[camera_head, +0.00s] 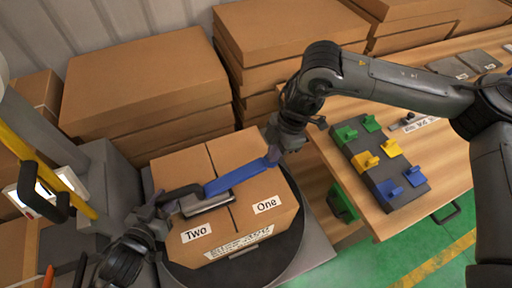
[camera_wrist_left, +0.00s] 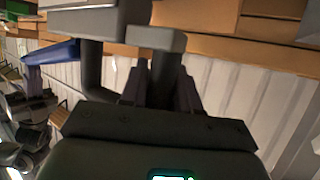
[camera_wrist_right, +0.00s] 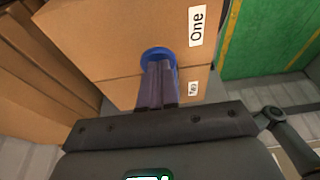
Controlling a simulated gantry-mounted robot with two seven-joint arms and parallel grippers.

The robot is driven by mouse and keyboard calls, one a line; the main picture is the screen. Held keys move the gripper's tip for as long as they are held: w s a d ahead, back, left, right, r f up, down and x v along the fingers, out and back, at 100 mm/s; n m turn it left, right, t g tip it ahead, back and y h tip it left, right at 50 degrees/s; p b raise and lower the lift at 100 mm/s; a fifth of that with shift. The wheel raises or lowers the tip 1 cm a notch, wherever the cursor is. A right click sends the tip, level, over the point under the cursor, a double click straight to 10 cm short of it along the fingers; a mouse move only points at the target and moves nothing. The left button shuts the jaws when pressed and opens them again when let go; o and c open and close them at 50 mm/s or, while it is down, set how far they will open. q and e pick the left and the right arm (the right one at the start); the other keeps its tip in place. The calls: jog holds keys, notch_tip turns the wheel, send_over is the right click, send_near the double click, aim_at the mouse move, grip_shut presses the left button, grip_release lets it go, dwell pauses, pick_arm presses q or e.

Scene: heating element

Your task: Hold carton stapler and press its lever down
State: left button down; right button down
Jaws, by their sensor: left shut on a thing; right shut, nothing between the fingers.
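The carton stapler lies over the top of a closed carton (camera_head: 190,165), with a black and grey body (camera_head: 207,202) and a blue lever (camera_head: 235,178) reaching to the right. My left gripper (camera_head: 160,205) is shut on the stapler's black handle at its left end; the handle also shows in the left wrist view (camera_wrist_left: 165,40). My right gripper (camera_head: 275,150) is shut and empty at the lever's right end. In the right wrist view the gripper's fingers (camera_wrist_right: 158,85) lie over the round blue lever end (camera_wrist_right: 157,54); I cannot tell if they press on it.
The carton bears labels "One" and "Two" and sits on a dark round plate (camera_head: 220,278). Stacked flat cartons (camera_head: 145,80) stand behind. A wooden table (camera_head: 380,215) at right holds a dark board with green, yellow and blue pieces (camera_head: 385,170).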

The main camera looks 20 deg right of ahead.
jog(key=shift+d+f+y, duration=0.15)
jog(key=shift+f+y, duration=0.35)
jog(key=shift+f, duration=0.1)
jog(key=f, duration=0.2)
jog(key=d+f+y, duration=0.1)
jog(key=f+y, duration=0.1)
jog(key=f, duration=0.1)
jog(key=shift+d+f, duration=0.3)
jog(key=shift+f, duration=0.05)
pick_arm(q)
jog(key=shift+d, duration=0.1)
pick_arm(e)
jog(key=shift+d+f+y, duration=0.1)
jog(key=shift+f+y, duration=0.1)
jog(key=shift+y, duration=0.1)
pick_arm(q)
jog(key=shift+f, duration=0.1)
pick_arm(e)
jog(key=shift+s+f, duration=0.1)
jog(key=shift+d+r, duration=0.15)
jog(key=shift+r, duration=0.35)
jog(key=a+r+v, duration=0.1)
jog(key=v, duration=1.2)
jog(key=shift+w+a+r, duration=0.2)
jog(key=shift+r, duration=0.1)
